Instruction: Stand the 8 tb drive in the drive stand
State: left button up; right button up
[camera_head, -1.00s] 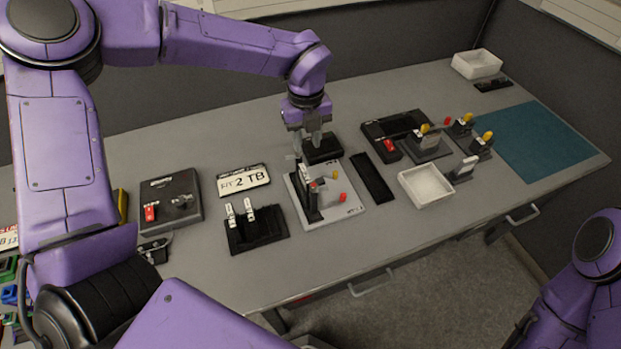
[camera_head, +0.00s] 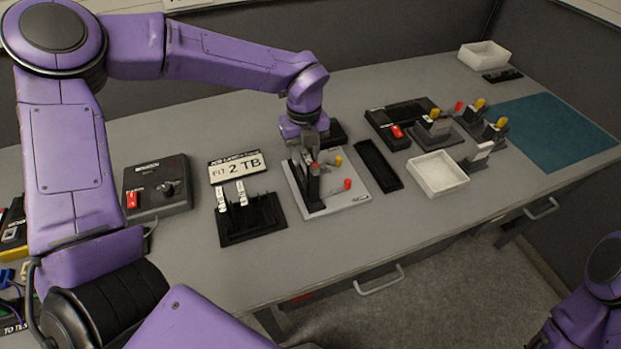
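My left gripper (camera_head: 308,162) points down over a grey plate (camera_head: 345,201) in the middle of the table. Its fingers are around or just at the top of a dark upright piece (camera_head: 313,193) on that plate; whether they are closed on it is too small to tell. A black slotted stand (camera_head: 262,222) is left of the plate, with two slim white-labelled drives (camera_head: 241,194) upright at its left part and free slots at its right. No 8 TB label is readable. My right gripper is out of view.
A "FIT 2 TB" sign (camera_head: 236,168) stands behind the slotted stand. A dark box with a red switch (camera_head: 157,187) is at left. Right of the plate are a black tray (camera_head: 378,166), a white bin (camera_head: 437,174) and yellow-knobbed clamps (camera_head: 478,105). Small red and yellow knobs stand on the plate.

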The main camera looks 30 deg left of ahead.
pick_arm(q)
jog(key=shift+f, duration=0.1)
jog(key=shift+c, duration=0.3)
jog(key=shift+d, duration=0.1)
grip_shut()
jog(key=shift+r+p, duration=3.75)
jog(key=shift+r, duration=0.9)
jog(key=shift+f, duration=0.1)
